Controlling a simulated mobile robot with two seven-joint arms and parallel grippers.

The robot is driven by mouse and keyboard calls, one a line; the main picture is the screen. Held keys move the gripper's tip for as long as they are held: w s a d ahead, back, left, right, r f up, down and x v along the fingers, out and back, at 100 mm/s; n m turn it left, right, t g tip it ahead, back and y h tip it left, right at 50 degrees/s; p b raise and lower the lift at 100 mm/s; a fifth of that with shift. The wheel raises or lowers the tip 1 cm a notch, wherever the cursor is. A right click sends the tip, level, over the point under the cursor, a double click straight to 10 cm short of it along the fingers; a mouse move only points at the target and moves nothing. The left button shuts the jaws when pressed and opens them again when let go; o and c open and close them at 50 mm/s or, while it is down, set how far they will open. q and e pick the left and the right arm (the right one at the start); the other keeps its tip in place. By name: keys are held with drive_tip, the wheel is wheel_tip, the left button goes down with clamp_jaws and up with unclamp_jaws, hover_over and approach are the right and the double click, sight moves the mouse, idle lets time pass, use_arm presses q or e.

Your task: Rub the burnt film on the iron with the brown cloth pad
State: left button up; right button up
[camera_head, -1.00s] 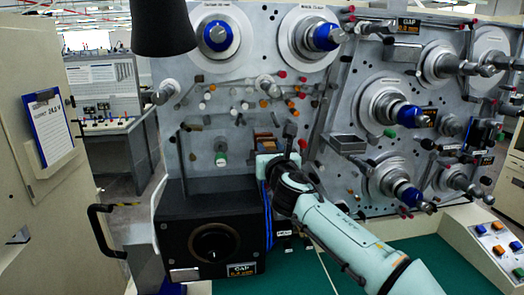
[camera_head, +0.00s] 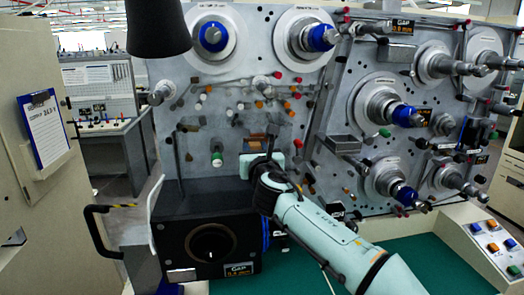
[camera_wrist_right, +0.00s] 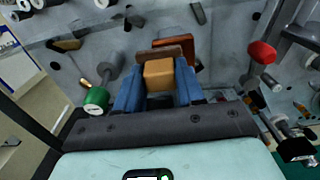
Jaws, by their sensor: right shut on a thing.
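My right gripper (camera_wrist_right: 158,85) is shut on a tan-brown block (camera_wrist_right: 159,75), which looks like the cloth pad. The block sits between the two blue fingers. A darker brown bar (camera_wrist_right: 158,54) lies across the front of it at the fingertips; I cannot tell whether they touch. A reddish-brown plate (camera_wrist_right: 181,43) is just behind the bar, at the panel. In the head view the right gripper (camera_head: 262,158) is in front of the panel, above the black box. I cannot make out the iron or its burnt film for certain. My left gripper is not in view.
The grey panel (camera_head: 250,65) carries spindles and pegs. A green knob (camera_wrist_right: 96,101) is left of the gripper and a red knob (camera_wrist_right: 262,52) right of it. The black box (camera_head: 208,238) stands below. The green worktop (camera_head: 290,275) has bare room in front.

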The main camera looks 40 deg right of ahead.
drive_tip(key=shift+w+f, duration=0.1)
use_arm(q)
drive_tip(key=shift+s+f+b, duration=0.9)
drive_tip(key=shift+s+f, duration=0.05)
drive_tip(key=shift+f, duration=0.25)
use_arm(e)
drive_tip(key=shift+v, duration=2.95)
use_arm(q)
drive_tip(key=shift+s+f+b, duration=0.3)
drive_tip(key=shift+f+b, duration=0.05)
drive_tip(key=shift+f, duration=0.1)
use_arm(e)
drive_tip(key=v, duration=0.3)
drive_tip(key=shift+w, duration=0.15)
